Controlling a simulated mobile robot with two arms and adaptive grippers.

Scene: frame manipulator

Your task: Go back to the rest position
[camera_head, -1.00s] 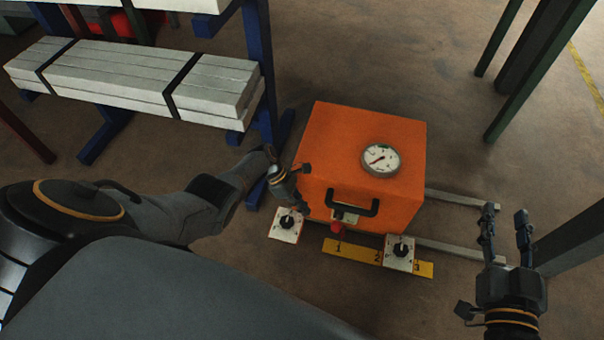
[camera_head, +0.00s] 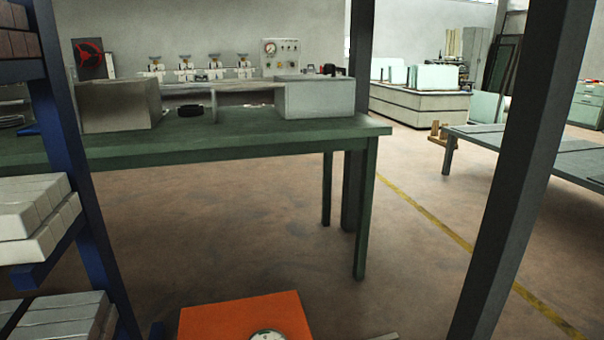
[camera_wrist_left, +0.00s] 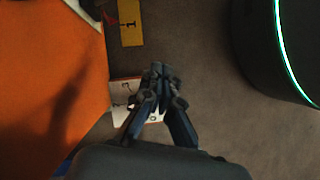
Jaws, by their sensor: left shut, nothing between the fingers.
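My left gripper (camera_wrist_left: 157,88) shows in the left wrist view with its fingers together and nothing between them. A white dial plate (camera_wrist_left: 125,92) shows behind the fingers, partly hidden by them. An orange box (camera_wrist_left: 50,85) fills the left of that view, and its top with part of a round gauge shows at the bottom of the head view (camera_head: 245,318). No gripper shows in the head view now. My right gripper is out of sight.
In the head view a green workbench (camera_head: 240,140) stands ahead with grey boxes on it. A blue rack post (camera_head: 75,150) is at left with stacked pale bars (camera_head: 35,215). A dark post (camera_head: 515,190) stands at right. Floor (camera_head: 420,240) is open between them.

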